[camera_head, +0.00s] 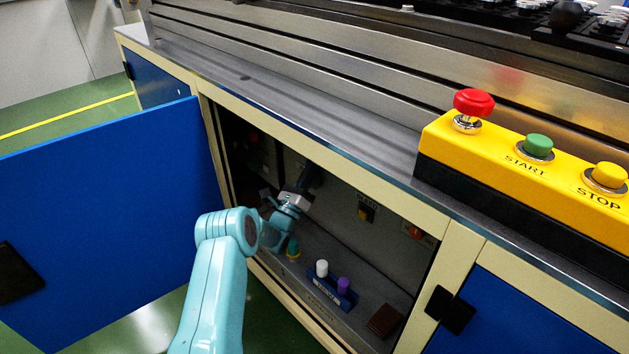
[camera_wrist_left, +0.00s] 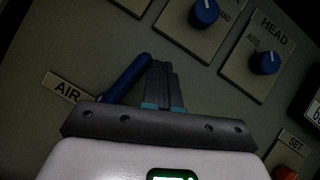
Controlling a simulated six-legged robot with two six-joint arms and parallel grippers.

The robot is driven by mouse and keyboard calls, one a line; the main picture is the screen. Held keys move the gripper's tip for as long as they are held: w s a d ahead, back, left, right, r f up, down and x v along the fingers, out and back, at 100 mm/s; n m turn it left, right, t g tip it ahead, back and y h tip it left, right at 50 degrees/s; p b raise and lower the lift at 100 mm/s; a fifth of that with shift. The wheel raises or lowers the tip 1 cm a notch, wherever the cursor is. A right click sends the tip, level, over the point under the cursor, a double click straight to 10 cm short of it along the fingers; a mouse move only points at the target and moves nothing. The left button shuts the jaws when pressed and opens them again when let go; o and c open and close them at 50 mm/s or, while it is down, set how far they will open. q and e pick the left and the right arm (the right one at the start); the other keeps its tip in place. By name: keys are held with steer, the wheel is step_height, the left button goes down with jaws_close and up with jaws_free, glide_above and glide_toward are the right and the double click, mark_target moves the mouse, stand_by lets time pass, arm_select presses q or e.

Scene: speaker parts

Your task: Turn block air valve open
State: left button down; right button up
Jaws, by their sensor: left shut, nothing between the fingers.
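The air valve shows in the left wrist view as a blue lever (camera_wrist_left: 127,79), slanting up to the right beside the AIR label (camera_wrist_left: 62,87). My left gripper (camera_wrist_left: 163,78) is shut and empty, its fingers just right of the lever's upper end. I cannot tell whether they touch it. In the head view my left gripper (camera_head: 306,178) reaches inside the open cabinet, close to the back panel. The valve lever cannot be made out in the head view. My right gripper is not in view.
Blue knobs (camera_wrist_left: 204,13) and the HEAD knob (camera_wrist_left: 264,61) sit right of the gripper on the panel. The open blue door (camera_head: 100,215) stands left of my arm. Small bottles in a blue holder (camera_head: 324,284) stand on the cabinet floor. A yellow START/STOP box (camera_head: 555,166) is above right.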

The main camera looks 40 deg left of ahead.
arm_select(q)
steer(key=shift+a+r, duration=0.1)
steer(key=shift+a, duration=0.45)
stand_by(0.4)
